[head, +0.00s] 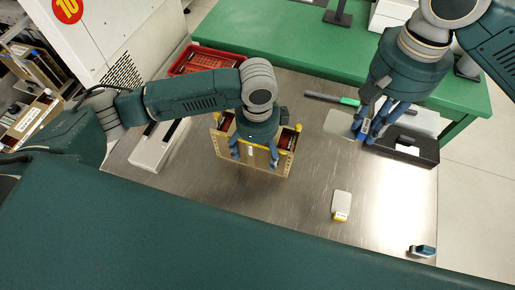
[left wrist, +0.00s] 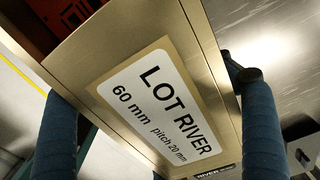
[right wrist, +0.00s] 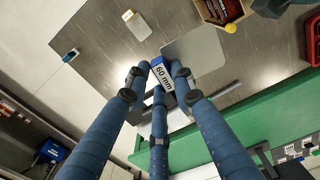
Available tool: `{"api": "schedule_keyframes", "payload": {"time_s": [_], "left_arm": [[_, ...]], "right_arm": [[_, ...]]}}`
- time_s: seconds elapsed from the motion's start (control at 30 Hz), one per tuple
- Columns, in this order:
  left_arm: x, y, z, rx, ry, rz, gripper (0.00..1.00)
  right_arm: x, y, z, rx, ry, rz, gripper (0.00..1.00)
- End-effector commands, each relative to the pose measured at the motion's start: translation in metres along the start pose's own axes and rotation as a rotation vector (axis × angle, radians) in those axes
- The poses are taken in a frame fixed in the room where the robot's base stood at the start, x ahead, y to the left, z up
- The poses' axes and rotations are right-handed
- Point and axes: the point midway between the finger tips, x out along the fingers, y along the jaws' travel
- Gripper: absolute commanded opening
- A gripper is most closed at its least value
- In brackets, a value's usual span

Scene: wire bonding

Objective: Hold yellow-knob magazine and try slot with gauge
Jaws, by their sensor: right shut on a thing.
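The gold magazine (head: 226,150) stands on the steel table, with yellow knobs at its top and dark red parts inside. In the left wrist view its wall (left wrist: 85,55) bears a label (left wrist: 160,110) reading "LOT RIVER 60 mm pitch 20 mm". My left gripper (head: 255,154) is at the magazine, its fingers spread wide along the wall; firm contact cannot be made out. My right gripper (head: 368,131) is shut on the blue gauge (right wrist: 159,66), whose white label reads "60 mm". The gauge is held right of the magazine, apart from it.
A white block with a yellow end (head: 341,203) and a small blue-grey object (head: 422,251) lie at the front right. A red crate (head: 205,58) is behind. The table's front middle is clear.

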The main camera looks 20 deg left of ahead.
Motion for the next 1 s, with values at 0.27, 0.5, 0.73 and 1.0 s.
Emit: {"api": "schedule_keyframes", "payload": {"time_s": [0.27,0.5,0.73,1.0], "left_arm": [[0.000,0.000,0.000,0.000,0.000,-0.001,0.31],[0.000,0.000,0.000,0.000,0.000,-0.001,0.31],[0.000,0.000,0.000,0.000,0.000,-0.001,0.31],[0.000,0.000,0.000,-0.001,0.000,-0.001,0.31]], "right_arm": [[0.000,0.000,0.000,0.000,0.000,0.000,0.00],[0.004,0.000,-0.001,0.000,-0.002,0.000,0.00],[0.069,0.003,-0.008,-0.013,-0.016,-0.007,0.00],[0.164,0.018,-0.009,-0.076,-0.007,-0.007,0.00]]}}
